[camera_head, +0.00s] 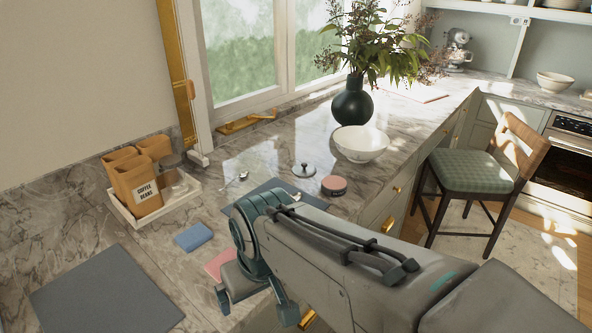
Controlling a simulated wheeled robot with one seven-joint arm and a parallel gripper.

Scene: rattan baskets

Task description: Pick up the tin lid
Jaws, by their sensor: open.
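A small round grey metal lid with a knob (304,170) lies on the marble counter, left of and in front of the white bowl. It is likely the tin lid. Just to its right is a low round pinkish tin (334,187) with a darker top. My gripper (253,303) is in the lower middle, over the counter's front part, with its two fingers apart and nothing seen between them. It is well nearer the camera than the lid and not touching it. My arm hides part of the counter behind it.
A white bowl (360,144) and a dark vase with branches (352,105) stand behind. A tray (184,190) with coffee bags is at left. A blue sponge (193,237), a pink sponge (219,265) and a grey mat (105,297) lie nearer. A chair (472,170) stands right.

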